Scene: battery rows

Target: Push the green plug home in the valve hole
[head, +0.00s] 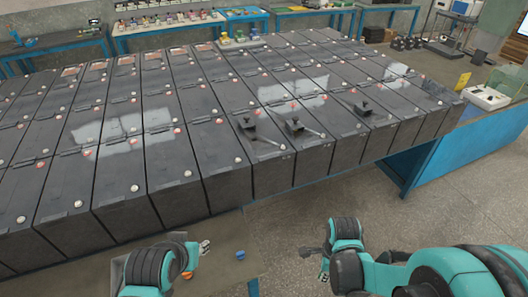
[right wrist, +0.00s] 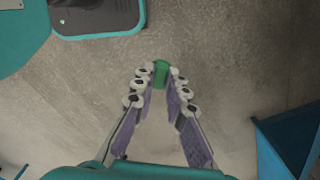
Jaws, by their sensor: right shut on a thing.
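My right gripper (right wrist: 160,75) is shut on the green plug (right wrist: 161,70), which sits between its fingertips in the right wrist view, with the floor behind it. In the head view my right gripper (head: 314,260) is over the floor, in front of the battery rows and apart from them; the plug cannot be made out there. My left gripper (head: 204,247) is at the lower edge of the head view, beside a small table; its jaws are too small to read. Dark batteries (head: 220,160) stand in long rows. I cannot pick out the valve hole among their tops.
The small table (head: 225,270) holds an orange cap (head: 187,275) and a blue cap (head: 240,254). Black fittings (head: 247,122) stand on several batteries. A blue-framed bench (head: 480,130) is at the right. The floor (head: 350,200) between the batteries and my right arm is clear.

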